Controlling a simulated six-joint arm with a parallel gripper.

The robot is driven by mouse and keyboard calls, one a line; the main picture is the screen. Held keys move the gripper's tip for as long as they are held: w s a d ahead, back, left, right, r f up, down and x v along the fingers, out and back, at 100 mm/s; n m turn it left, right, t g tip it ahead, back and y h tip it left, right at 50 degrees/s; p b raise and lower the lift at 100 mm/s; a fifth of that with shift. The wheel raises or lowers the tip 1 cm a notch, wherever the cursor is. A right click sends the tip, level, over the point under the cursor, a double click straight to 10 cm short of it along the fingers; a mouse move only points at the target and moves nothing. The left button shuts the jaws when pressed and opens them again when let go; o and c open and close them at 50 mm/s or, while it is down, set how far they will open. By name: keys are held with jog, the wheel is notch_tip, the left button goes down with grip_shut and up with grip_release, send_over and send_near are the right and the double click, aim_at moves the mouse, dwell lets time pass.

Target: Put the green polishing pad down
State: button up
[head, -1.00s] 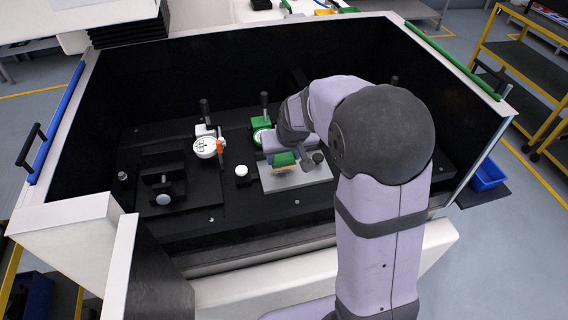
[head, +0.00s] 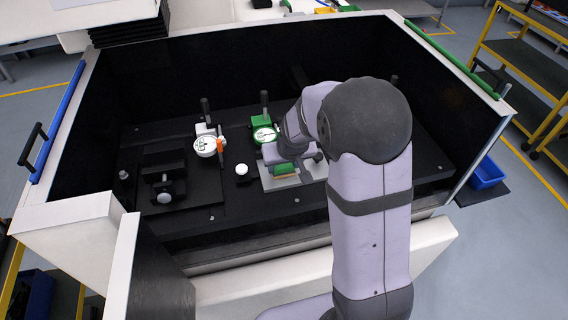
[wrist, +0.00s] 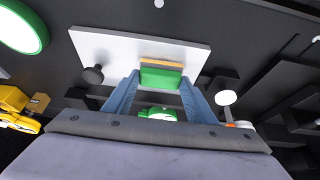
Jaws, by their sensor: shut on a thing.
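The green polishing pad (head: 284,168) is a small green block with a tan-orange layer along one side. It also shows in the wrist view (wrist: 161,78), between my fingertips. My gripper (wrist: 160,84) is shut on it. In the head view the pad is over the light grey plate (head: 311,171), and my wrist partly covers both. In the wrist view the plate (wrist: 105,45) lies beyond and beneath the pad. I cannot tell whether the pad touches the plate.
A green-rimmed dial gauge (head: 265,134) stands just behind the plate. A white dial gauge (head: 205,146) with an orange part is to the left. A white round knob (head: 241,169) stands left of the plate. A black clamp fixture (head: 164,180) is further left. Dark walls enclose the bench.

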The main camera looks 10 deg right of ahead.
jog(key=o, duration=1.2)
jog(key=shift+c, duration=0.2)
jog(key=shift+s+r, duration=0.2)
jog(key=shift+r, duration=0.35)
jog(key=b+v, duration=0.1)
jog(key=v, duration=1)
jog(key=s+f+g, duration=0.2)
jog(key=s+f, duration=0.3)
jog(key=s, duration=0.5)
jog(key=s+f+g, duration=0.3)
jog(key=s+f, duration=0.3)
jog(key=s, duration=0.4)
jog(key=shift+s+a, duration=0.2)
jog(key=shift+s, duration=0.1)
